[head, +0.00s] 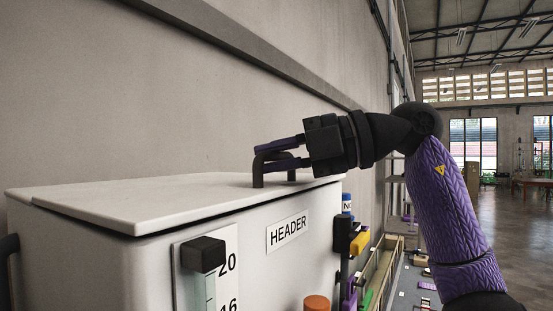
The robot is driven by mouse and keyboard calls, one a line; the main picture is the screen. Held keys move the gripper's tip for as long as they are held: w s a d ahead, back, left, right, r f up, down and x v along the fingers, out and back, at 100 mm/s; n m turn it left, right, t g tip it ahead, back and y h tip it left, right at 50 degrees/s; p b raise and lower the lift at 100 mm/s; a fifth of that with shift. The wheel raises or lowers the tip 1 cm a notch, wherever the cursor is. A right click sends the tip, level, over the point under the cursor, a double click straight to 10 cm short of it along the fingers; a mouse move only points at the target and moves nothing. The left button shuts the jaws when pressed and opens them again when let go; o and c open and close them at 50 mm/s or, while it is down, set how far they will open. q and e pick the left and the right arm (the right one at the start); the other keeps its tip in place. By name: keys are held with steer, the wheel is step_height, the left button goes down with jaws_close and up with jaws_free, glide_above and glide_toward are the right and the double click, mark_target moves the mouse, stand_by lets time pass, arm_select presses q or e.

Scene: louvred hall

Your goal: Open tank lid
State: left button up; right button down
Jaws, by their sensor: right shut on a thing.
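The white header tank (150,262) stands in front of me, marked with a HEADER label (287,232). Its flat white lid (130,204) lies over the top, with a dark gap under its front left edge. A dark handle (258,178) stands up from the lid's right part. My right gripper (272,150) comes in from the right and is shut on the handle's upper bar. Its fingers hide part of the handle. My left gripper is not in view.
A grey wall (150,90) rises close behind the tank. A gauge with a black block (203,254) sticks out from the tank's front. An orange cap (317,303) shows at the bottom. Open floor (520,225) lies far right.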

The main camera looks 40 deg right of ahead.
steer(key=r, duration=0.1)
steer(key=r+g+h, duration=0.1)
steer(key=w+r, duration=0.1)
steer(key=shift+a+r+m+g, duration=0.25)
steer(key=shift+a+m+g, duration=0.05)
steer(key=shift+w+a+r+g+h, duration=0.15)
steer(key=shift+w+r+g+h, duration=0.4)
steer(key=shift+r, duration=0.3)
steer(key=shift+g, duration=0.25)
steer(key=c, duration=0.9)
jaws_free()
steer(key=shift+w, duration=0.1)
